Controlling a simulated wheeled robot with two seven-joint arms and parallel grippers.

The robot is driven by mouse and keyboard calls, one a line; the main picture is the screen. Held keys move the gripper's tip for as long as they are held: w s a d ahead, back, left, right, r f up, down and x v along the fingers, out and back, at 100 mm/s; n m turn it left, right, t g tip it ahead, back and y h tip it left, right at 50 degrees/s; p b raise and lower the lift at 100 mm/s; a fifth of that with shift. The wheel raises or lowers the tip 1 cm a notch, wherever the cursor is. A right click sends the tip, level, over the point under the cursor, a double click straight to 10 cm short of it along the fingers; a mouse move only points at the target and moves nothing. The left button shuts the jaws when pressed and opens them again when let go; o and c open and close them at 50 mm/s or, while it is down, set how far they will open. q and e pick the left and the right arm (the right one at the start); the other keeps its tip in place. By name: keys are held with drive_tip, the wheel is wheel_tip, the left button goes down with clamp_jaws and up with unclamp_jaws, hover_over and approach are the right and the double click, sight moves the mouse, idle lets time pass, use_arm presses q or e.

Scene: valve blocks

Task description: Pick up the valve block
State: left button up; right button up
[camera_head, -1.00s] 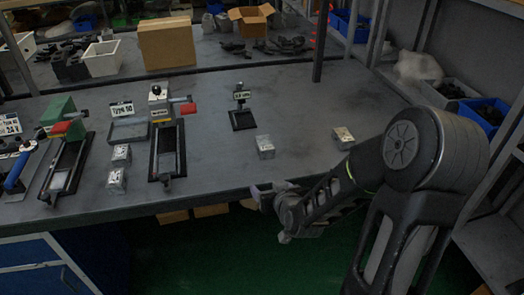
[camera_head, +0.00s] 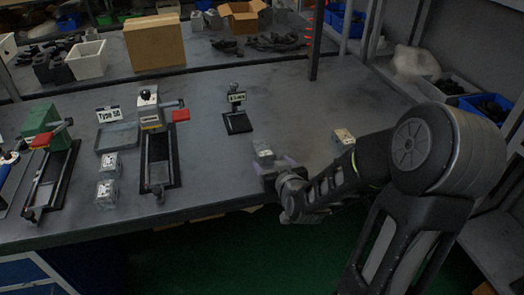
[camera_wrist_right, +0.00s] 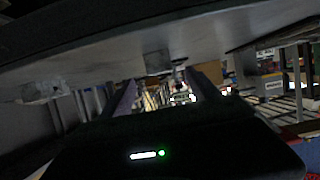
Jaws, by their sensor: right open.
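A small silver-grey valve block (camera_head: 263,152) stands near the front edge of the table (camera_head: 215,150). My right gripper (camera_head: 275,165) is open at the table's front edge, just in front of this block, with its fingers pointing at it. In the right wrist view a block (camera_wrist_right: 157,61) shows ahead, between the two open fingers (camera_wrist_right: 161,80), and nothing is held. A second block (camera_head: 343,137) stands to the right, partly behind my right arm. Two more blocks, an upper one (camera_head: 110,165) and a lower one (camera_head: 107,195), stand at the left. My left gripper is out of view.
A fixture with a red handle (camera_head: 158,150) and a green one (camera_head: 48,170) stand at the left. A small black stand with a sign (camera_head: 237,120) is behind the near block. A cardboard box (camera_head: 155,43) and white bin (camera_head: 86,60) stand farther back. The table between block and stand is clear.

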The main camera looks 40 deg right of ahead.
sight(266, 157)
drive_tip(key=shift+x, duration=1.4)
drive_tip(key=p+x, duration=0.1)
drive_tip(key=x, duration=0.4)
drive_tip(key=shift+d+f, duration=0.1)
drive_tip(key=shift+d, duration=0.05)
drive_tip(key=shift+c, duration=0.3)
clamp_jaws()
